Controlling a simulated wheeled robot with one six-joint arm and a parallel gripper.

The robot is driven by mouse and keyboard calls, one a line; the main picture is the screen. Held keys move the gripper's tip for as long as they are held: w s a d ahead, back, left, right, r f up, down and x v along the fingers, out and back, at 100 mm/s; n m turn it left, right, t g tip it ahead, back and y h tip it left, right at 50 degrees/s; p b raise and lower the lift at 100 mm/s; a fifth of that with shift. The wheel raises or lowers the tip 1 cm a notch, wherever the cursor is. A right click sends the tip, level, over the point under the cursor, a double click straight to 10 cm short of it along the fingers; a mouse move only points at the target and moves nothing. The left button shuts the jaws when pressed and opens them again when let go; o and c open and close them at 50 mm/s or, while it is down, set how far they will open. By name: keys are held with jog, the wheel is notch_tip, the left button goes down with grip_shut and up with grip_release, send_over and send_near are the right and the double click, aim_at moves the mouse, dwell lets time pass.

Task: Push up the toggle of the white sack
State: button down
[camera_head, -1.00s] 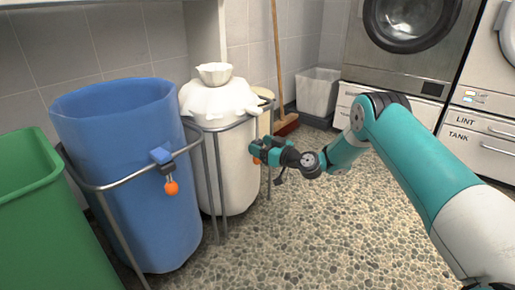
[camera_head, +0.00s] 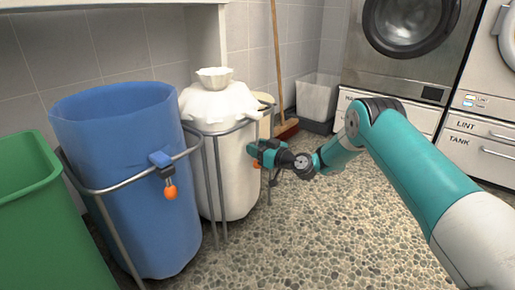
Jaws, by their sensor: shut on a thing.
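The white sack (camera_head: 238,185) hangs in a metal frame right of the blue sack, with its gathered top (camera_head: 215,75) standing up in a ruffled tuft. My gripper (camera_head: 258,151) is at the right front side of the white sack, just below the frame's rim. It is shut on the white sack's toggle, which it hides from view. A small orange ball (camera_head: 256,164) shows just under the jaws. The fingertips are small and partly hidden in this view.
A green bin (camera_head: 40,220) stands far left. A broom (camera_head: 279,70) and pale bin (camera_head: 317,95) stand behind. Pebbled floor (camera_head: 320,240) is clear in front.

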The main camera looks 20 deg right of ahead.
aim_at(249, 121)
notch_tip(249, 121, up, 8)
jog(key=p, duration=0.5)
jog(key=shift+r, duration=0.15)
jog(key=shift+d, duration=0.1)
jog(key=c, duration=0.6)
grip_release()
jog(key=shift+s, duration=0.1)
jog(key=b+v, duration=0.7)
jog(key=v, duration=1)
